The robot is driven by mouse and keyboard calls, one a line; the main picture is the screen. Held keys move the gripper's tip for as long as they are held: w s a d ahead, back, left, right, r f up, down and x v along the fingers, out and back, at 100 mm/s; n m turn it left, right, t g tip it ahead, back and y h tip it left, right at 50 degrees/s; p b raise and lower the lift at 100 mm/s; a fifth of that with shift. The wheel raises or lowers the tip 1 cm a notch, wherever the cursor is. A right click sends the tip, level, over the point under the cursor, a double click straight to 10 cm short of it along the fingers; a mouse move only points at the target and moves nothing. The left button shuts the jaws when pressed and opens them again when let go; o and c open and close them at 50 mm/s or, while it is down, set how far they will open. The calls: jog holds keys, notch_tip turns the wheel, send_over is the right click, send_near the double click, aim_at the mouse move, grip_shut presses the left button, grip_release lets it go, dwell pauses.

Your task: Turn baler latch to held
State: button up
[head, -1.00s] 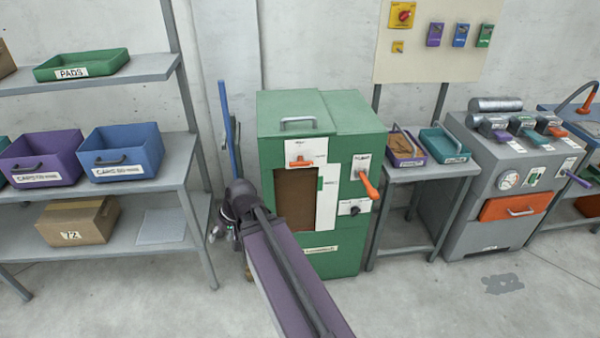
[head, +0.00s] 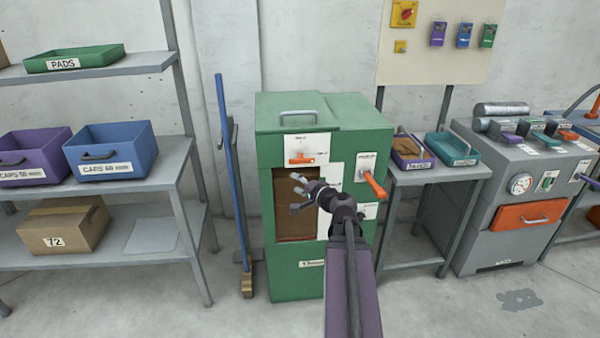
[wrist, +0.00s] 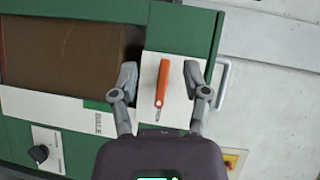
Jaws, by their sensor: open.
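The baler is a green cabinet (head: 285,277) with a brown opening in its front. Its latch (head: 300,160) is a small orange bar on a white plate above the opening, lying roughly level. My gripper (head: 302,193) is open and empty in front of the opening, just below the latch in the head view. In the wrist view the orange latch (wrist: 162,84) lies between the two spread fingers of my gripper (wrist: 158,76), with a gap on each side. The plate's lettering is too small to read.
An orange lever (head: 374,185) sticks out at the baler's right front, close to my arm. A black knob (wrist: 38,153) and a lid handle (wrist: 224,75) show in the wrist view. A blue pole (head: 230,160) stands left, and a side table (head: 430,176) right.

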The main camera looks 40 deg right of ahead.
aim_at(303, 162)
jog(key=s+d+m+t+h+b, duration=0.1)
jog(key=s+d+m+h, duration=0.2)
jog(key=d, duration=0.4)
jog(key=shift+s+d+m+b, duration=0.25)
jog(key=shift+m+b, duration=0.1)
jog(key=shift+m, duration=0.05)
jog(key=shift+w, duration=0.1)
jog(key=w, duration=0.4)
jog(key=w+d, duration=0.1)
jog(key=w, duration=0.4)
jog(key=w+d, duration=0.1)
jog(key=w, duration=0.3)
jog(key=shift+w, duration=0.25)
